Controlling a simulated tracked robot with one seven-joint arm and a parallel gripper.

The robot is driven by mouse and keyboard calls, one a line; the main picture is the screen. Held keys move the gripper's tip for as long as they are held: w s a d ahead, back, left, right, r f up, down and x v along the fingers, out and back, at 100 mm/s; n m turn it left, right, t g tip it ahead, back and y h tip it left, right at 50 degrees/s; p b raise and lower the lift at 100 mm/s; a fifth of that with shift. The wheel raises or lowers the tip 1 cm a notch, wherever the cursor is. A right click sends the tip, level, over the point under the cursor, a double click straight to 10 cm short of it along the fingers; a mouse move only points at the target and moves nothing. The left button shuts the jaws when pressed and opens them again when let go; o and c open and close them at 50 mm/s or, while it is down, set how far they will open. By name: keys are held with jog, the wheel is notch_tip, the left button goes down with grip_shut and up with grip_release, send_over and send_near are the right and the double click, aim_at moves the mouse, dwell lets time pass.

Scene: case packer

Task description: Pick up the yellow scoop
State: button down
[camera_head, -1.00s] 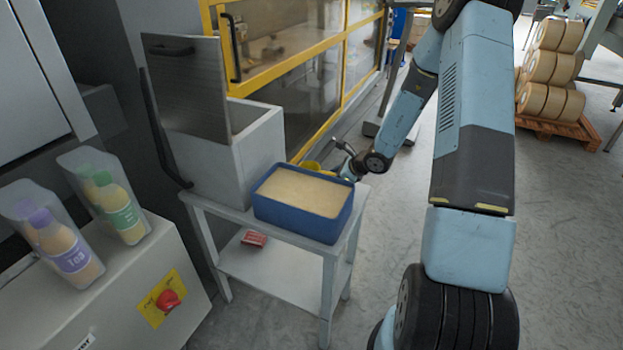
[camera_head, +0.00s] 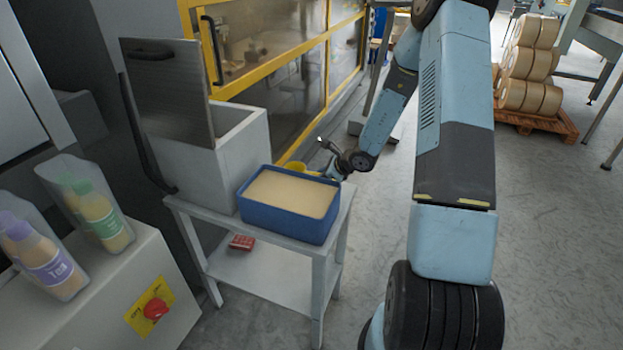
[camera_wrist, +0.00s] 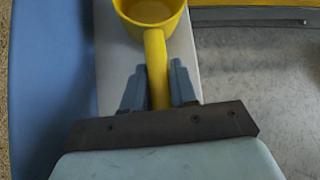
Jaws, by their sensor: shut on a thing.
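The yellow scoop (camera_wrist: 157,50) shows in the wrist view with its round cup at the top and its handle running down between my fingers. My gripper (camera_wrist: 158,88) is shut on the handle, one finger on each side. In the head view the scoop (camera_head: 293,167) is a small yellow shape behind the blue tub, partly hidden by it. My gripper (camera_head: 326,174) is at the tub's far right side there, and its fingers are too small to make out.
A blue tub (camera_head: 283,220) of pale granular material stands on a white stand (camera_head: 328,262), beside a grey bin (camera_head: 240,150) with its lid raised. A red object (camera_head: 241,243) lies on the lower shelf. Yellow-framed glazing (camera_head: 260,78) stands behind. Open floor lies to the right.

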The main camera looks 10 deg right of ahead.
notch_tip(320, 180, up, 3)
jog(key=shift+f, duration=0.1)
jog(key=s+d+r, duration=0.6)
jog(key=s+r, duration=0.4)
jog(key=s, duration=0.2)
jog(key=shift+s+d, duration=0.15)
jog(key=shift+d, duration=0.1)
